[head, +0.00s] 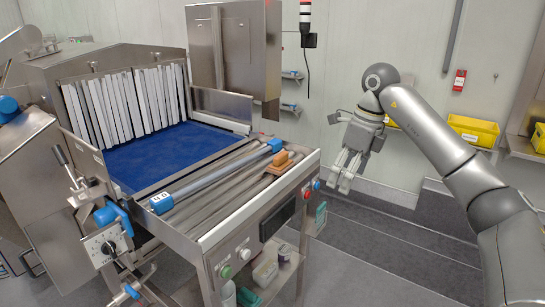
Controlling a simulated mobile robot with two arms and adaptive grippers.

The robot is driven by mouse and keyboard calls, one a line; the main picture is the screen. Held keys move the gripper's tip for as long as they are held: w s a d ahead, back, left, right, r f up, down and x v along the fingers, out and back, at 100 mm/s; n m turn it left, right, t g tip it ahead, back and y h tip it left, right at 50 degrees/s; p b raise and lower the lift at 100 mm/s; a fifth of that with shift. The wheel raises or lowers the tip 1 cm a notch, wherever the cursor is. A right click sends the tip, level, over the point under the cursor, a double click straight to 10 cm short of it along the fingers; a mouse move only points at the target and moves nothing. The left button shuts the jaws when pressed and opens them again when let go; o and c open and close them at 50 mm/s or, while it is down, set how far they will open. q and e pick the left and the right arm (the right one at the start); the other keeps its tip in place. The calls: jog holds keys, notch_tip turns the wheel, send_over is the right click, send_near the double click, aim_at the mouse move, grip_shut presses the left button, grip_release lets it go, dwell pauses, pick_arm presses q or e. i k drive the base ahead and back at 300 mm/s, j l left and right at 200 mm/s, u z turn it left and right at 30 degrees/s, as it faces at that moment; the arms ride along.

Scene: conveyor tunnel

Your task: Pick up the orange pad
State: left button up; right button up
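The orange pad (278,160) lies on the metal rollers near the right end of the machine's outfeed. It looks like a small block on a flatter base, close to the blue end of a long grey bar. My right gripper (341,181) hangs in the air to the right of the machine, fingers pointing down. Its fingers look apart with nothing between them. It is clear of the pad, with the machine's right edge between them in the picture. My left gripper is not in view.
The grey bar (215,178) with blue ends lies across the rollers (222,196). A blue belt (165,155) runs under white strip curtains (125,103). The machine's front panel has buttons and a dark screen. Yellow bins (473,130) are at the right wall.

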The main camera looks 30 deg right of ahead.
aim_at(281, 165)
jog(key=i, duration=1.1)
